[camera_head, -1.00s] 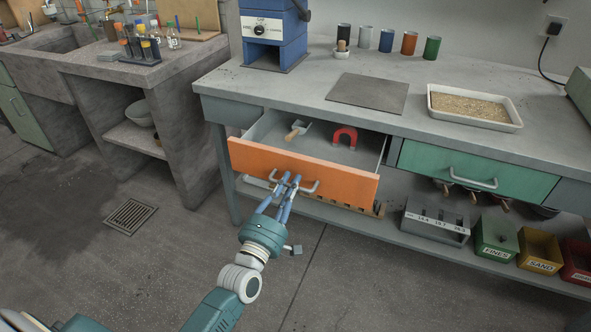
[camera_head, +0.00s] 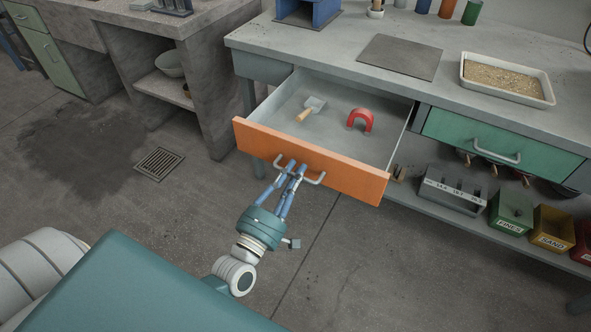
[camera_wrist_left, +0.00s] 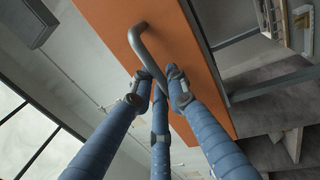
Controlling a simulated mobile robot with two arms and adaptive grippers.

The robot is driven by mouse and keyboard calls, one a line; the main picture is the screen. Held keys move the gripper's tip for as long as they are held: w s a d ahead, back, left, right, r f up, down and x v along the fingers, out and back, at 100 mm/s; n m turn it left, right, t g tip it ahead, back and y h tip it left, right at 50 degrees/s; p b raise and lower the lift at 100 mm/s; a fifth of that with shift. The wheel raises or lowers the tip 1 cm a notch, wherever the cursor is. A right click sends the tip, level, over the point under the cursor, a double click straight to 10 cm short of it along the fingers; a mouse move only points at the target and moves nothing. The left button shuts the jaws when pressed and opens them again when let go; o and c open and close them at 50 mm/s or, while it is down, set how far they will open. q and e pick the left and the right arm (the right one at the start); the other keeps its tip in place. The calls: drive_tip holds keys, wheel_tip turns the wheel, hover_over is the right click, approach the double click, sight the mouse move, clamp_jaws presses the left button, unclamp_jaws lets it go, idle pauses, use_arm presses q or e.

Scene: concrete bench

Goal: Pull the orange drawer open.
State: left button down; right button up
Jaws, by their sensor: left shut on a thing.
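The orange drawer (camera_head: 340,176) stands well out from the bench, its inside open to view. Its front also shows in the left wrist view (camera_wrist_left: 198,75). A small scoop with a wooden handle (camera_head: 310,108) and a red horseshoe magnet (camera_head: 361,119) lie in it. The grey handle (camera_head: 315,181) is a bar across the drawer front; it also shows in the left wrist view (camera_wrist_left: 146,54). My left gripper (camera_head: 292,170) has its blue fingers shut on this handle, and they close around the bar in the left wrist view (camera_wrist_left: 158,80). My right gripper is not in view.
A green drawer (camera_head: 475,140) is shut to the right. Below it, a grey box (camera_head: 453,190) and labelled bins (camera_head: 510,213) stand on the lower shelf. A tray of grain (camera_head: 507,78) sits on the bench. The floor before the drawer is clear around a drain grate (camera_head: 159,163).

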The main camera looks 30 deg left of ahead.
use_arm(q)
drive_tip(key=shift+f, duration=0.15)
drive_tip(key=c, duration=1.8)
unclamp_jaws()
drive_tip(key=shift+o, duration=0.2)
drive_tip(key=s+f, duration=0.2)
drive_tip(key=s, duration=0.9)
drive_tip(key=shift+s+a, duration=0.2)
drive_tip(key=shift+s, duration=0.2)
drive_tip(key=shift+f, duration=0.1)
